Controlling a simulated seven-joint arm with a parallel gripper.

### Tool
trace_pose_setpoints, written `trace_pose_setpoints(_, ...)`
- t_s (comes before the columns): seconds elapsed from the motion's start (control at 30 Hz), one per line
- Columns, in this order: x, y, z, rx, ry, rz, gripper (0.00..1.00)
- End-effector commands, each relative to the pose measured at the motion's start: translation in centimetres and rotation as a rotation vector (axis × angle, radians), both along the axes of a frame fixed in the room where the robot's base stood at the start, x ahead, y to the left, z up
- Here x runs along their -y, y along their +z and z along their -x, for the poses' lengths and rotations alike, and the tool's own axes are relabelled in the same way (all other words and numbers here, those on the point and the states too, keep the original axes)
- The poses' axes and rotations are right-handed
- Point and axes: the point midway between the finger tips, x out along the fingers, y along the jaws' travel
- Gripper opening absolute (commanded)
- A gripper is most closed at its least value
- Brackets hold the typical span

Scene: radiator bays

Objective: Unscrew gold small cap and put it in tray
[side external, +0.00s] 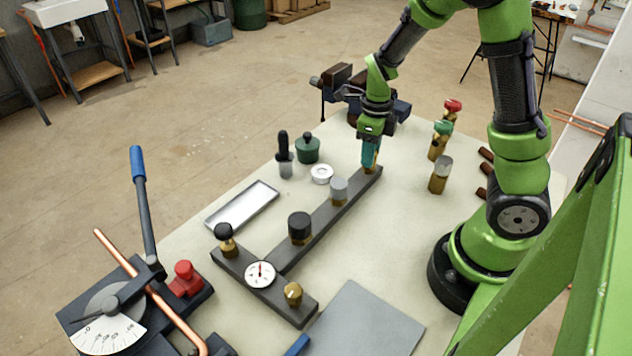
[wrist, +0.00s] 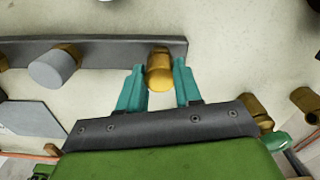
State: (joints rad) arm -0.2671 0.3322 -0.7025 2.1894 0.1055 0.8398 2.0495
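A small gold cap (wrist: 160,72) sits at the far end of the dark grey bar (side external: 325,220). In the wrist view it is between the teal fingertips of my gripper (wrist: 159,78), with a narrow gap showing on each side. In the side view my gripper (side external: 370,155) points down over that bar end and hides most of the cap. My gripper looks open around the cap, not closed on it. The shallow silver tray (side external: 242,206) lies left of the bar and looks empty.
Along the bar stand a grey cap (side external: 339,190), a black cap (side external: 300,227) and a gauge (side external: 261,274). A gold knob (side external: 293,293) is on the crosspiece. Brass valves (side external: 440,175) stand to the right.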

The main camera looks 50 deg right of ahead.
Motion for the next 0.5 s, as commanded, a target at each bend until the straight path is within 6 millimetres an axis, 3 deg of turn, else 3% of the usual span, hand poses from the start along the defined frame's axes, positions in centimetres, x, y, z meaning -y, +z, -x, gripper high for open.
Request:
trace_pose_setpoints(0.03, 0.01, 0.0, 0.0, 0.0, 0.0, 0.0, 0.14)
trace_pose_setpoints(0.13, 0.01, 0.0, 0.0, 0.0, 0.001, 0.0, 0.0)
trace_pose_setpoints(0.27, 0.02, 0.01, 0.01, 0.0, 0.025, 0.0, 0.0)
trace_pose_setpoints(0.5, 0.07, 0.03, 0.03, 0.0, 0.395, 0.0, 0.0)
